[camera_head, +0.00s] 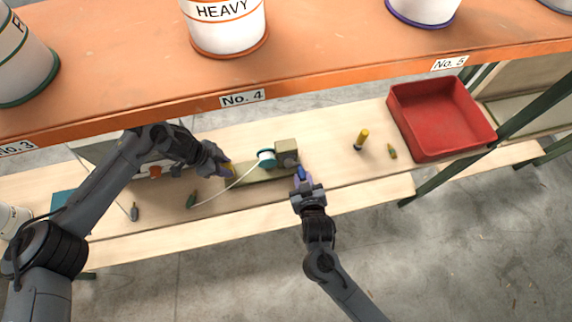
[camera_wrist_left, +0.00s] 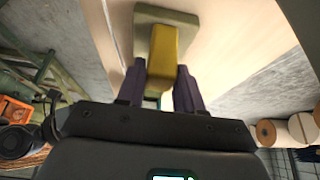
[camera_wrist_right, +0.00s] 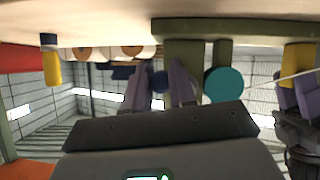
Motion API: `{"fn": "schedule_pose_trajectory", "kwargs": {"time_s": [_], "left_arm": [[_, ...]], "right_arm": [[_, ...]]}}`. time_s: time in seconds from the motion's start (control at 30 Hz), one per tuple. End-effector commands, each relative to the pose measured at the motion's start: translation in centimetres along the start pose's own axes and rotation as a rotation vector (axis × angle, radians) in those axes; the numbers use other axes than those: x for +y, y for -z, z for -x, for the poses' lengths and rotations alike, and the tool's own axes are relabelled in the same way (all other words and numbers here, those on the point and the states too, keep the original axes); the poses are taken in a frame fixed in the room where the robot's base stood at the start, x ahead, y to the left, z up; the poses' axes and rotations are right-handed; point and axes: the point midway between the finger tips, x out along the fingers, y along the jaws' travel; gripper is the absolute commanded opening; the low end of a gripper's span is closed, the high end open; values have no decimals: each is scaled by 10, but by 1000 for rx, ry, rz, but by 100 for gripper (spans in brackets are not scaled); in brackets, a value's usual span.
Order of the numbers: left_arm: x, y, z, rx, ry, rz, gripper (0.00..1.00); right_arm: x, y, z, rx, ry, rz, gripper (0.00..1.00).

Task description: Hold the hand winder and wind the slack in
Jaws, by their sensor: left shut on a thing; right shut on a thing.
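The hand winder has an olive base (camera_head: 270,171), a block-shaped post (camera_head: 286,154) and a teal spool (camera_head: 266,158). My left gripper (camera_head: 224,170) is shut on the winder's yellow grip (camera_wrist_left: 165,58) at its left end. My right gripper (camera_head: 301,180) is shut on the blue crank knob (camera_wrist_right: 160,80) on the near side of the post. The teal spool also shows in the right wrist view (camera_wrist_right: 223,85).
A red tray (camera_head: 440,120) stands at the bench's right. A yellow-topped upright tool (camera_head: 361,139) and a small green-yellow piece (camera_head: 392,151) lie between it and the winder. A grey piece (camera_head: 134,212) is at left. An orange shelf (camera_head: 130,75) with tubs overhangs the back.

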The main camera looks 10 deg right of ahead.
Motion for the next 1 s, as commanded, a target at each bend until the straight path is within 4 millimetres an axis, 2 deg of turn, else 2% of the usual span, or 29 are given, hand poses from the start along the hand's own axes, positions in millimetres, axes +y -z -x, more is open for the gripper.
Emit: {"fn": "schedule_pose_trajectory", "kwargs": {"time_s": [0.07,0.1,0.2,1.0], "left_arm": [[5,1,-5,-1,-11,-3,0],[5,1,-5,-1,-11,-3,0],[5,1,-5,0,-12,-4,0],[4,2,-3,2,-9,-3,0]], "right_arm": [[-6,5,1,12,15,2,7],[-7,6,1,13,15,2,31],[-6,6,1,13,14,1,43],[5,5,4,9,6,0,43]]}}
